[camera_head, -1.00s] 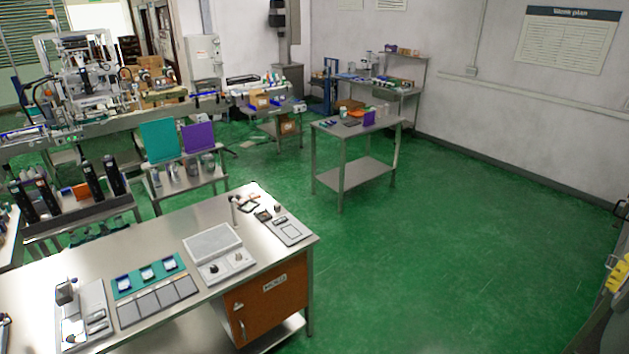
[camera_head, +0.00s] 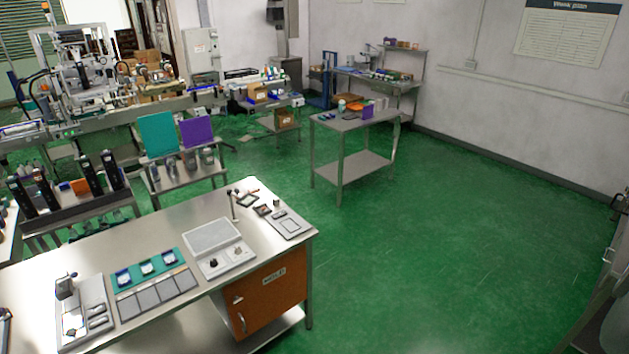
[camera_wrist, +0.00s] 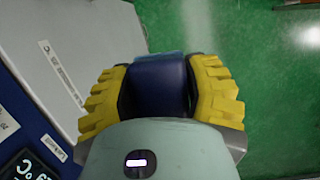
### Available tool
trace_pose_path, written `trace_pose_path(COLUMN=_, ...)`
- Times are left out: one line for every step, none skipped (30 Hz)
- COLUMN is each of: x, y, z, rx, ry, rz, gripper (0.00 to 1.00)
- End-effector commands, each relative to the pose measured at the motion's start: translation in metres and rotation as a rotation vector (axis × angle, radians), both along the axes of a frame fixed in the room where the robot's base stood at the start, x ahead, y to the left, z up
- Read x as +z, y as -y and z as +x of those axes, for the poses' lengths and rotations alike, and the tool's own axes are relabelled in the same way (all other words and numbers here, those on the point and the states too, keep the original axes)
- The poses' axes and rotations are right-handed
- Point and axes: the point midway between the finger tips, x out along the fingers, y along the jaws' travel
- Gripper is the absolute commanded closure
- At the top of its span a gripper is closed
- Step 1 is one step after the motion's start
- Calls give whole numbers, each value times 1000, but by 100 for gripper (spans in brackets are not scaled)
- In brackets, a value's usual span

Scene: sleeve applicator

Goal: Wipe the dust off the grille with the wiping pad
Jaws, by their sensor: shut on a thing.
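My gripper (camera_wrist: 163,68) shows in the wrist view with its two ribbed yellow fingers. They are shut on a dark blue block with a light blue far edge, which I take to be the wiping pad (camera_wrist: 159,88). The pad's underside is hidden. A green floor shows beyond the pad. I cannot make out the grille or any dust on it in either view. My gripper is not visible in the head view.
In the wrist view, a pale grey panel (camera_wrist: 72,32) with printed labels lies to the left of the fingers. In the head view, a steel bench (camera_head: 180,220) carries several devices, and a smaller table (camera_head: 345,127) stands behind it. Green floor (camera_head: 440,230) is clear at right.

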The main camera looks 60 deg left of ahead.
Motion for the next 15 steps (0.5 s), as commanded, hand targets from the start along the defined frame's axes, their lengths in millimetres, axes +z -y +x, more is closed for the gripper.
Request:
trace_pose_path(x=0, y=2, z=1, rx=-5, ry=6, rz=-2, gripper=83)
trace_pose_path(x=1, y=4, z=1, rx=-7, ry=10, rz=-4, gripper=83)
trace_pose_path(x=1, y=6, z=2, rx=-12, ry=14, rz=-10, gripper=83)
trace_pose_path(x=2, y=8, z=2, rx=-15, ry=17, rz=-14, gripper=83)
trace_pose_path(x=2, y=10, z=3, rx=-19, ry=19, rz=-18, gripper=83)
trace_pose_path(x=2, y=13, z=3, rx=-24, ry=22, rz=-23, gripper=83)
trace_pose_path(x=3, y=14, z=3, rx=-28, ry=25, rz=-28, gripper=83)
trace_pose_path(x=4, y=16, z=3, rx=-32, ry=28, rz=-32, gripper=83)
trace_pose_path(x=5, y=18, z=4, rx=-36, ry=32, rz=-37, gripper=83)
trace_pose_path(x=6, y=19, z=4, rx=-39, ry=35, rz=-39, gripper=83)
trace_pose_path(x=6, y=19, z=5, rx=-37, ry=36, rz=-37, gripper=83)
trace_pose_path(x=6, y=19, z=5, rx=-38, ry=37, rz=-36, gripper=83)
trace_pose_path(x=7, y=20, z=6, rx=-39, ry=38, rz=-35, gripper=83)
trace_pose_path(x=7, y=20, z=7, rx=-40, ry=40, rz=-35, gripper=83)
trace_pose_path(x=8, y=21, z=7, rx=-40, ry=45, rz=-33, gripper=83)
